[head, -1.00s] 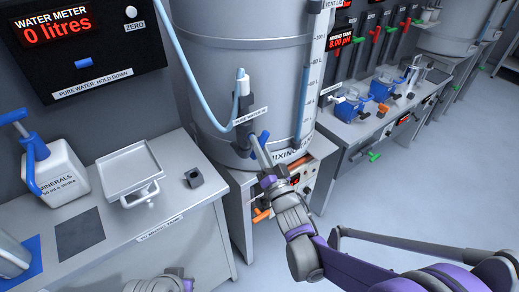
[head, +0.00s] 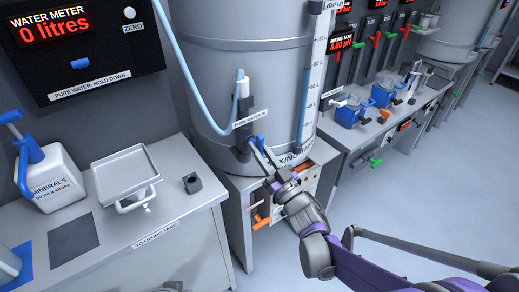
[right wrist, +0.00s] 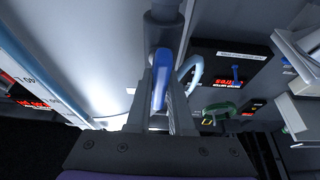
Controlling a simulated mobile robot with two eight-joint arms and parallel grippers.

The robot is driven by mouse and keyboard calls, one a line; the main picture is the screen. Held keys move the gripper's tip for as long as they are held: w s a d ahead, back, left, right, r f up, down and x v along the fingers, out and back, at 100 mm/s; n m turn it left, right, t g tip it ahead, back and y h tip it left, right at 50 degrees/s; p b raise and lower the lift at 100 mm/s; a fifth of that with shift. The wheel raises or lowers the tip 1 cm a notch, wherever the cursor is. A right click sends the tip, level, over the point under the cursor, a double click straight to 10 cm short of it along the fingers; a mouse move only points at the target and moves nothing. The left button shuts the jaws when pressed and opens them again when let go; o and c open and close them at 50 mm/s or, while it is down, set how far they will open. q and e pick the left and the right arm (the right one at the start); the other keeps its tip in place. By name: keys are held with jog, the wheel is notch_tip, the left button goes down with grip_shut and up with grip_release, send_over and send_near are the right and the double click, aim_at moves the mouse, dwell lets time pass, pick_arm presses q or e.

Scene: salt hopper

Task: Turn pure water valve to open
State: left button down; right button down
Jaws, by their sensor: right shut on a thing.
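The pure water valve is on the side of the big grey mixing tank (head: 238,85), below a label that begins "PURE WATER". Its dark body (head: 242,150) has a blue handle (head: 255,142). My right gripper (head: 260,152) reaches in from the lower right and is shut on the blue handle. In the right wrist view the blue handle (right wrist: 160,78) lies between the two fingers, below the dark valve stem. The fingers hide part of the handle in the head view.
The water meter (head: 85,45) reads 0 litres. A bench with a metal tray (head: 125,170) and a minerals bottle (head: 50,180) stands at left. An orange lever (head: 261,222) is below the tank. Open floor lies at right.

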dwell(0.3)
jog(key=c, duration=0.8)
grip_release()
jog(key=b+v, duration=0.1)
jog(key=v, duration=1)
